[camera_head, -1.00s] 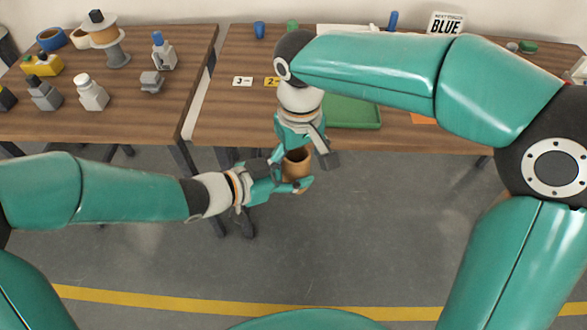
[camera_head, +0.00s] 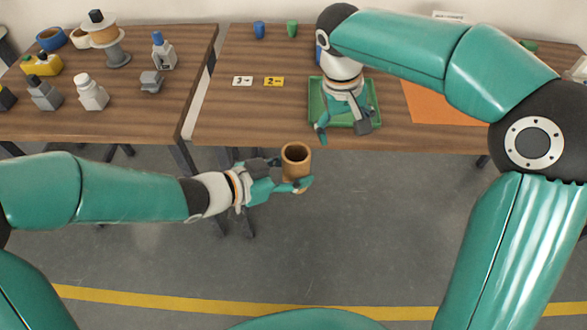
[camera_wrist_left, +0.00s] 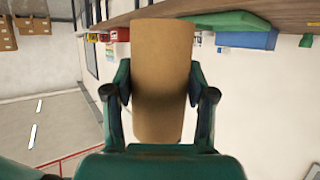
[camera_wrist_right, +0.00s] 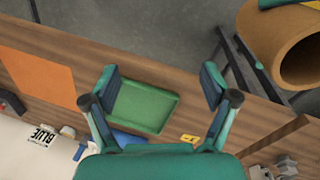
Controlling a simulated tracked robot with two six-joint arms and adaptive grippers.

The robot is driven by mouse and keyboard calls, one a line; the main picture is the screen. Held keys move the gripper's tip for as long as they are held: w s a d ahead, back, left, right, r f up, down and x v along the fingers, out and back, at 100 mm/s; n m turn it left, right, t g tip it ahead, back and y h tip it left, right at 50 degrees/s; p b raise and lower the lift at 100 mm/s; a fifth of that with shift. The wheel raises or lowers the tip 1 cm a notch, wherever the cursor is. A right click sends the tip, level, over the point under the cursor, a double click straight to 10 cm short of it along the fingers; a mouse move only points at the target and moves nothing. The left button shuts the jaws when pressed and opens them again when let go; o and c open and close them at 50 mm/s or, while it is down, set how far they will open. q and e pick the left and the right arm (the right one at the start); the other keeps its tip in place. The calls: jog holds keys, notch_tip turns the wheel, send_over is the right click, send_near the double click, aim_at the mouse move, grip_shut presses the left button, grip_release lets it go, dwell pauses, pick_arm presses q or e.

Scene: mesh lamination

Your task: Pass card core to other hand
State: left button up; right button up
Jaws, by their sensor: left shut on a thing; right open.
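The card core (camera_head: 296,161) is a brown cardboard tube, held upright above the floor in front of the tables. My left gripper (camera_head: 284,182) is shut on it; in the left wrist view the core (camera_wrist_left: 162,75) stands between the two fingers. In the right wrist view the core (camera_wrist_right: 282,45) shows at the upper right, with its hollow end visible, apart from the fingers. My right gripper (camera_head: 344,128) is open and empty, over the front of the green tray (camera_head: 372,112). In the right wrist view its fingers (camera_wrist_right: 163,88) are spread wide.
The right table (camera_head: 230,115) bears the tray, number cards (camera_head: 273,81), an orange sheet (camera_head: 435,103) and blue and green items (camera_head: 292,29). The left table (camera_head: 130,127) holds bottles (camera_head: 92,92) and a spool stand (camera_head: 117,58). Open floor lies in front.

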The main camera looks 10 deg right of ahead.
jog(key=s+a+f+y, duration=0.2)
jog(key=a+f, duration=0.1)
jog(key=f, duration=0.8)
jog(key=s+a+f+y, duration=0.2)
jog(key=s+f, duration=0.1)
jog(key=f, duration=0.8)
jog(key=s+a+f+m+y, duration=0.2)
jog(key=s+f, duration=1)
jog(key=s, duration=0.2)
jog(key=shift+f+m+t, duration=0.3)
jog(key=shift+f+m, duration=0.1)
jog(key=shift+s, duration=0.1)
